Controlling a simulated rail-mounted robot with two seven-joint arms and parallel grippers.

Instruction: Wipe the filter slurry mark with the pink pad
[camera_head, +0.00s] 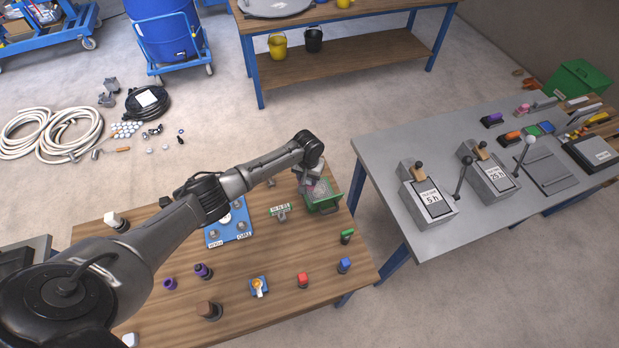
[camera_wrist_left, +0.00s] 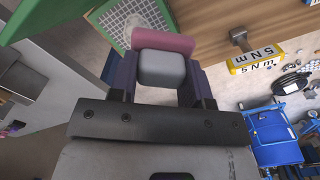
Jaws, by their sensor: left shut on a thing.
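My left gripper (camera_wrist_left: 160,75) is shut on the grey handle of the pink pad (camera_wrist_left: 163,42). In the head view this gripper (camera_head: 312,178) is over the green tray (camera_head: 323,203) at the far right corner of the wooden table. The pad is mostly hidden there by the gripper. In the left wrist view the tray's mesh floor (camera_wrist_left: 112,20) lies beyond the pad, and a pale grey mark (camera_wrist_left: 140,22) shows on it, partly covered by the pad. I cannot tell whether pad and mesh touch. My right gripper is not in view.
The wooden table (camera_head: 322,270) holds a blue plate (camera_head: 232,232), a small sign (camera_head: 280,210), and several coloured knobs near its front. A grey table (camera_head: 390,150) with two lever boxes stands to the right, across a gap.

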